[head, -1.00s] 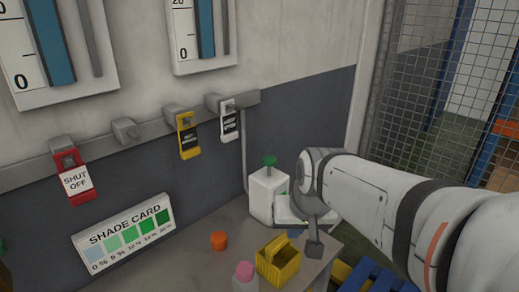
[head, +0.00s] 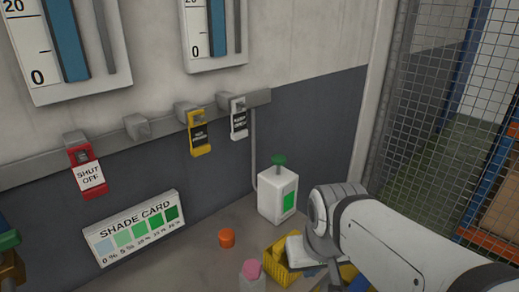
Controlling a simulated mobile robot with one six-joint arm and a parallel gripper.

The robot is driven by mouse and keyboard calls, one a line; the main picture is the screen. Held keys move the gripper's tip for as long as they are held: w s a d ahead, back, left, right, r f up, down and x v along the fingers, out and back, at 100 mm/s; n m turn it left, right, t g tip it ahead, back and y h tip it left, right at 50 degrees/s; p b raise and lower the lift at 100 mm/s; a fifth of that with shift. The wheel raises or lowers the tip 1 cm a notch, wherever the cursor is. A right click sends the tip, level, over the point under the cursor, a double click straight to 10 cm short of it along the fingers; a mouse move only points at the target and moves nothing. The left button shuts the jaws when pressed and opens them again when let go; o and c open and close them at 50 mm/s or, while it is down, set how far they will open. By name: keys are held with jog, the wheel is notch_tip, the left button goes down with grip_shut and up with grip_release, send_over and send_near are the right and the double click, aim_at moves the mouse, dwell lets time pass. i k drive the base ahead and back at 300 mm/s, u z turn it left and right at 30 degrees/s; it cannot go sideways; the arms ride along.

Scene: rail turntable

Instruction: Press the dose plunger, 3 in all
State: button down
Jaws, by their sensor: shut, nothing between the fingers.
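The dose plunger is a green knob (head: 279,160) standing on top of a white dispenser box (head: 271,197). A bright green panel shows on the box's right face. The box stands on the bench against the wall. My gripper (head: 335,282) is in front of the box and to its right, lower in the picture. It is apart from the plunger, points down and is shut and empty. Its tips are close to the picture's lower edge and hard to make out.
A yellow basket (head: 277,264), partly hidden by my gripper, stands on the bench. An orange cap (head: 226,238) and a pink-topped bottle (head: 252,274) are nearby. A shade card (head: 139,228) leans at the wall. Tags hang on a rail (head: 45,168). A mesh fence (head: 470,130) stands at right.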

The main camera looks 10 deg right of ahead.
aim_at(278, 160)
jog(key=u, duration=1.95)
jog(key=k, duration=1.85)
jog(key=z, duration=0.75)
jog(key=i, duration=1.7)
jog(key=z, duration=0.1)
